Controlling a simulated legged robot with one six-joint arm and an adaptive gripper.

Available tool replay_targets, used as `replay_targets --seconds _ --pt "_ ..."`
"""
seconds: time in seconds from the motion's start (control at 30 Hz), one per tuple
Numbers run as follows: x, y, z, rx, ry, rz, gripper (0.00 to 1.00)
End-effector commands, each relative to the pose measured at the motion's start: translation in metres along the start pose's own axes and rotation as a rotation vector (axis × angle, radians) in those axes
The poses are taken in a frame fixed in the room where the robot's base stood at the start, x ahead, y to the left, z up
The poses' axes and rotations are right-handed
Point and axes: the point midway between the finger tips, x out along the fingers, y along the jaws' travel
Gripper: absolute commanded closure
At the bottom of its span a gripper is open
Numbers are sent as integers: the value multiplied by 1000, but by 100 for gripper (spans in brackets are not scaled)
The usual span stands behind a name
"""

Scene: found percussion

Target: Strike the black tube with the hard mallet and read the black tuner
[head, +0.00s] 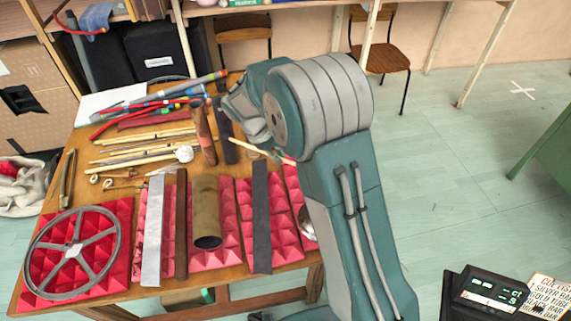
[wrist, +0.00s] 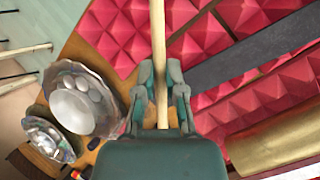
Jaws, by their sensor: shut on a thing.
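The black tube (head: 261,215) lies lengthwise on red foam near the right of the table. In the wrist view it is a long dark strip (wrist: 250,55) to the right of my gripper. My gripper (wrist: 162,85) is shut on a pale wooden stick (wrist: 158,40), apparently the mallet's handle, which runs out of the top of the frame. In the head view a pale stick (head: 250,147) with a reddish end shows beside my arm, above the tube's far end. I cannot make out the mallet's head. The black tuner (head: 490,293) stands at lower right with small green lit characters.
A brass tube (head: 205,213), a dark bar (head: 181,225), a silver bar (head: 153,230) and a spoked wheel (head: 75,252) lie left of the black tube. Metal bowls (wrist: 85,103) sit left of my gripper in the wrist view. Several sticks crowd the table's back.

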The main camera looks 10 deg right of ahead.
Motion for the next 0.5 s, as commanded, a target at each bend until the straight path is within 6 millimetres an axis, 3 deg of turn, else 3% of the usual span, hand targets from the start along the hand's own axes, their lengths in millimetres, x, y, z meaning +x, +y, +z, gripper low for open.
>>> replay_targets --seconds 0.07,0.5 --pt "-2 6 -13 38 -6 -13 100" --pt "3 -40 31 30 -5 -10 100"
